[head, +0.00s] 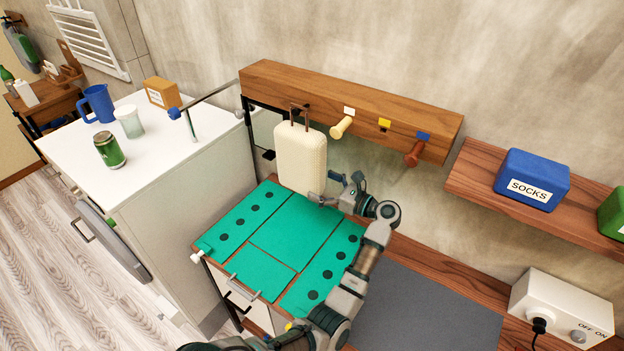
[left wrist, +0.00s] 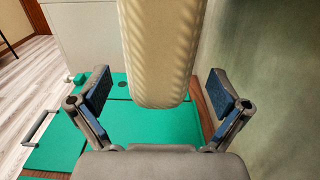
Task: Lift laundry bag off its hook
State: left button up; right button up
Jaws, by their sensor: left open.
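The laundry bag (head: 301,158) is a cream, textured, rounded block with a brown handle loop (head: 299,115) at its top. It hangs upright below the wooden rail (head: 350,100), at the rail's left part. The hook behind the loop is mostly hidden. My left gripper (head: 335,190) is open at the bag's lower right in the head view. In the left wrist view the bag (left wrist: 158,50) appears between the spread fingers (left wrist: 160,95), with a visible gap on each side. How far it reaches between them in depth is unclear. My right gripper is not in view.
A green panelled surface (head: 290,245) lies below. A white cabinet (head: 165,130) stands left. A shelf (head: 478,180) holds a blue SOCKS box (head: 532,180).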

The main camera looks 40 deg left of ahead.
pick_arm(q)
jog(key=shift+s+a+r, duration=0.1)
jog(key=shift+s+a, duration=0.1)
jog(key=shift+a, duration=1)
jog(key=shift+a+f, duration=0.2)
jog(key=shift+a, duration=0.55)
jog(key=shift+d+r, duration=0.1)
jog(key=shift+d, duration=0.05)
jog(key=c, duration=1.5)
jog(key=shift+r, duration=0.1)
